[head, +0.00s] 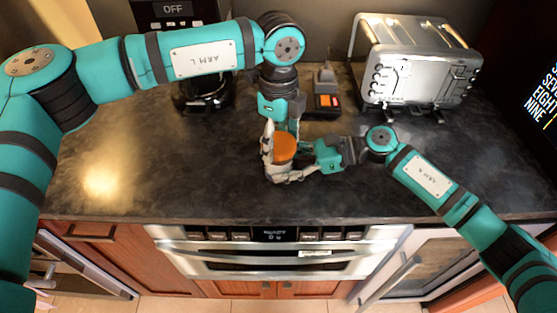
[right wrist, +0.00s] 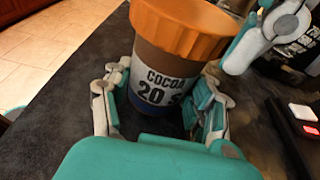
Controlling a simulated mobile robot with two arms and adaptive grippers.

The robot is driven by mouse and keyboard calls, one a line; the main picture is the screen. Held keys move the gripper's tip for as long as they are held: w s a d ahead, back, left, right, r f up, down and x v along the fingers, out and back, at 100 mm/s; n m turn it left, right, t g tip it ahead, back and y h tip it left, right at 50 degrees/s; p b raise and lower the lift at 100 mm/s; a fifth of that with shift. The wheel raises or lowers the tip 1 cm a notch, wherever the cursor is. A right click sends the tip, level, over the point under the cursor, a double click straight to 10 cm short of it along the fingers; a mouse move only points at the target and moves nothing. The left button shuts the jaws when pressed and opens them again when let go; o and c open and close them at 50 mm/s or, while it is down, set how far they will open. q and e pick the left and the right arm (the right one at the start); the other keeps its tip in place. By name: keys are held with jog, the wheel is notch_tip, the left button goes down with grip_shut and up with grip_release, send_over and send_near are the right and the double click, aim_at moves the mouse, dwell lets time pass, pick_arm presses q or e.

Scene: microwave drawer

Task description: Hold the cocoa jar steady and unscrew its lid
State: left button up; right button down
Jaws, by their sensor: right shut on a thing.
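The cocoa jar (right wrist: 160,77) stands upright on the dark counter, with a brown body, a white label reading COCOA and a wide orange lid (head: 284,147). The lid is on the jar and also fills the top of the right wrist view (right wrist: 185,28). My right gripper (right wrist: 158,100) is shut on the jar's body, one finger on each side below the lid. My left gripper (head: 277,135) points down from above, at the lid's edge. One of its pale fingers shows beside the lid in the right wrist view. Its other finger is mostly hidden, so its grip is unclear.
A silver toaster oven (head: 418,70) stands at the back right. A dark coffee maker (head: 203,90) is at the back left, behind my left arm. A small dark device with orange and red buttons (head: 327,102) lies behind the jar. The counter's left and front are clear.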

pick_arm(q)
jog(key=c, duration=0.7)
jog(key=n, duration=0.4)
jog(key=shift+n, duration=0.3)
jog(key=shift+r, duration=0.2)
